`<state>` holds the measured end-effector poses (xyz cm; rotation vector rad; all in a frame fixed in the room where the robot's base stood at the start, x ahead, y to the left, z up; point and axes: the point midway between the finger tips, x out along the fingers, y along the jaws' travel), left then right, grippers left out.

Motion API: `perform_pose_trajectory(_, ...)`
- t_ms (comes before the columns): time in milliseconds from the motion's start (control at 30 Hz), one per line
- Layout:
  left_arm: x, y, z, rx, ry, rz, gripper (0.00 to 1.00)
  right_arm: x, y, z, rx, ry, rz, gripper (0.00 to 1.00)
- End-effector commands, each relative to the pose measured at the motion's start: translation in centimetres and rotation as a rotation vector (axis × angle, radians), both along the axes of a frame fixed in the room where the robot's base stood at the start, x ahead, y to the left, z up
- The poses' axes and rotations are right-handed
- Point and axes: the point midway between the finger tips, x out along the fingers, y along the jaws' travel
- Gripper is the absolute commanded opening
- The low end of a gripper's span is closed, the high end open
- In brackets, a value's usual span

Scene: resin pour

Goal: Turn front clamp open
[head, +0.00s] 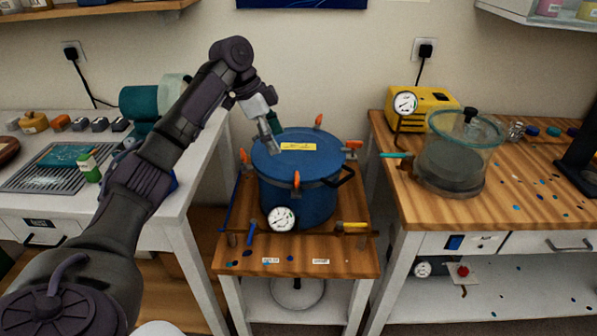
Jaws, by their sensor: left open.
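A blue pressure pot (300,205) with a flat blue lid (322,150) stands on the small wooden stand in the middle. Its front clamp (296,180) has an orange handle that stands upright at the near rim. Other orange clamp handles are at the left rim (244,156), the back rim (319,120) and the right rim (354,144); the right one lies more level. My left gripper (274,146) is open, over the left part of the lid, behind and left of the front clamp. It appears empty. Whether it touches the lid cannot be told. My right gripper is out of view.
A round gauge (281,219) sits low on the pot's front, and a black handle (341,177) sticks out at right. A glass vacuum chamber (457,155) and a yellow pump (424,104) stand on the right bench (530,200). A grille tray (62,168) lies on the left bench.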

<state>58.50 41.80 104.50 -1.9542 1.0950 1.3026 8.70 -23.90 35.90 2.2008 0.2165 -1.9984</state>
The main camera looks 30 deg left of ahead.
Motion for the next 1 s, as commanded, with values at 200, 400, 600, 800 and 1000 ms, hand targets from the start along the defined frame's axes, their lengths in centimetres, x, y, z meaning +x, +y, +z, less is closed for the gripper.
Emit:
perform_pose_trajectory(200, 0.9, -1.7, -4.5, 0.000, 0.004, -0.002, 0.79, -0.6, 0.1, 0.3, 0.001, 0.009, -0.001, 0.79)
perform_pose_trajectory(400, 1.7, -2.9, -8.1, -0.001, 0.003, 0.000, 0.79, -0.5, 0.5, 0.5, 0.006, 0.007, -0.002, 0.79)
perform_pose_trajectory(600, 2.2, -3.6, -10.2, 0.001, 0.002, 0.002, 0.79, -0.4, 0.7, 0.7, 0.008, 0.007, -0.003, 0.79)
perform_pose_trajectory(800, 2.3, -3.9, -10.9, 0.001, 0.000, 0.001, 0.79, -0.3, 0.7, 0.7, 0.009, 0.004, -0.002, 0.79)
perform_pose_trajectory(1000, 2.3, -3.8, -10.8, 0.001, 0.000, 0.001, 0.78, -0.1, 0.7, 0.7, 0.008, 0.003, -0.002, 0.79)
